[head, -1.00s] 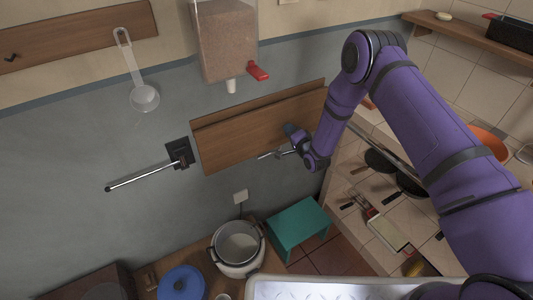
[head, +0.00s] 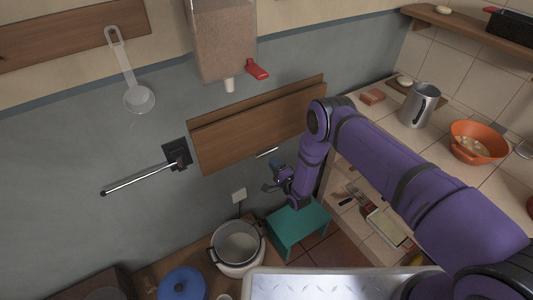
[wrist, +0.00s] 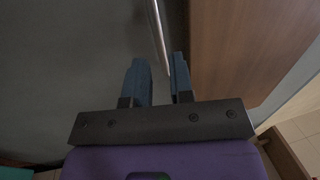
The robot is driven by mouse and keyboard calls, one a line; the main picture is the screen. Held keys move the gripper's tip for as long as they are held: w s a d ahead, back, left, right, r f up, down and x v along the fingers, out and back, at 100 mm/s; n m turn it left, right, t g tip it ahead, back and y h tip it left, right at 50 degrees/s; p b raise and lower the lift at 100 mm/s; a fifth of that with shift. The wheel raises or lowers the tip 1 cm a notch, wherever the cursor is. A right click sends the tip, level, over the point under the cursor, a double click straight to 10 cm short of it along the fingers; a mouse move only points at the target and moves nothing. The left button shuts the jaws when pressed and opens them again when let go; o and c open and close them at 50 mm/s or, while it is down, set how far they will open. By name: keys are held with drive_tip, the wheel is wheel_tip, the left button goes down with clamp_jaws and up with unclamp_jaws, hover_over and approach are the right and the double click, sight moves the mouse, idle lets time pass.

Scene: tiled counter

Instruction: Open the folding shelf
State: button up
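The folding shelf (head: 255,130) is a brown wooden panel hanging flat against the grey wall, with a second board edge behind its top. A thin metal bar handle (head: 266,153) sits at its lower edge. My gripper (head: 271,177) is just below the handle, in front of the wall. In the wrist view, my gripper (wrist: 160,72) is open, its two blue fingers apart. The metal bar (wrist: 158,32) runs toward the gap between the fingertips, and I cannot tell whether it lies between them. The wooden panel (wrist: 235,45) is to the right of the fingers.
A dispenser with a red lever (head: 257,70) hangs above the shelf. A metal rod (head: 145,179) sticks out from the wall at left. A teal stool (head: 297,230) and a pot (head: 236,243) stand below. The tiled counter at right holds an orange bowl (head: 474,145) and a metal jug (head: 419,105).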

sight(267, 153)
drive_tip(key=shift+x, duration=2.95)
clamp_jaws()
